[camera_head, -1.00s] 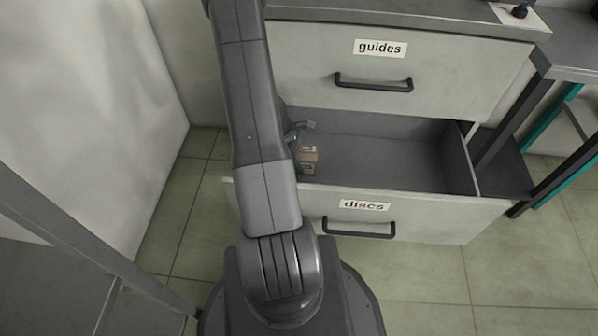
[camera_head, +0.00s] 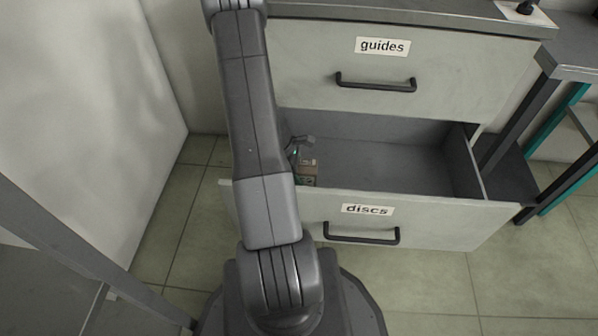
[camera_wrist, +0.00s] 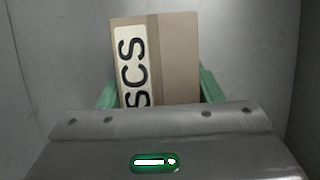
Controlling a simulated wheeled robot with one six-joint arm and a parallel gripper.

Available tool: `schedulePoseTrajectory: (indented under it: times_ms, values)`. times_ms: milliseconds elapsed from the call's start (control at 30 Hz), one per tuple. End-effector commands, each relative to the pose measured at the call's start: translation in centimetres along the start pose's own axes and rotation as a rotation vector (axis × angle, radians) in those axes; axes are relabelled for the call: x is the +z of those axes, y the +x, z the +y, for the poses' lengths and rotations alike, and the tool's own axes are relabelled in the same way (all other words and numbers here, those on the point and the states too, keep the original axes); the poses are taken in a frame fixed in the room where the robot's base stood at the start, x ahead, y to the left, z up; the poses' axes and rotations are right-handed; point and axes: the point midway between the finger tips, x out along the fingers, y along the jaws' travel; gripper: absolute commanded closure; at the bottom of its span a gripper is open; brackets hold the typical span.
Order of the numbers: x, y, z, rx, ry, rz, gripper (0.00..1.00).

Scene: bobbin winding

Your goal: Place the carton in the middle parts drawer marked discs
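The carton (camera_head: 308,171) is a small brown box inside the open middle drawer marked discs (camera_head: 430,207), near its left end and front panel. In the wrist view the carton (camera_wrist: 172,60) fills the middle, with a white label reading "SCS" in part. My gripper (camera_wrist: 158,85) has a green finger on each side of the carton, and both look pressed against it. In the head view my arm hides part of the gripper. I cannot tell whether the carton touches the drawer floor.
The closed drawer marked guides (camera_head: 440,75) is above the open one. The drawer's middle and right floor (camera_head: 390,165) is bare. A dark-framed bench (camera_head: 575,65) stands at the right, and a pale panel (camera_head: 85,130) at the left.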

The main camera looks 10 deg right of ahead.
Motion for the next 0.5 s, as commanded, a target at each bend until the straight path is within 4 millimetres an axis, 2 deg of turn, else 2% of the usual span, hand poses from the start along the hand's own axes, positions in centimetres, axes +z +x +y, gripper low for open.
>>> schedulePoseTrajectory:
  times_ms: [33, 100, 367, 500]
  values:
    - [0.02, -0.02, -0.01, 0.0, 0.0, 0.0, 0.3]
    - [0.02, -0.02, -0.01, 0.0, 0.0, 0.0, 0.22]
    - [0.05, -0.09, -0.02, 0.0, 0.0, 0.0, 0.22]
    - [0.28, -0.86, 0.01, 0.001, -0.001, 0.0, 0.22]
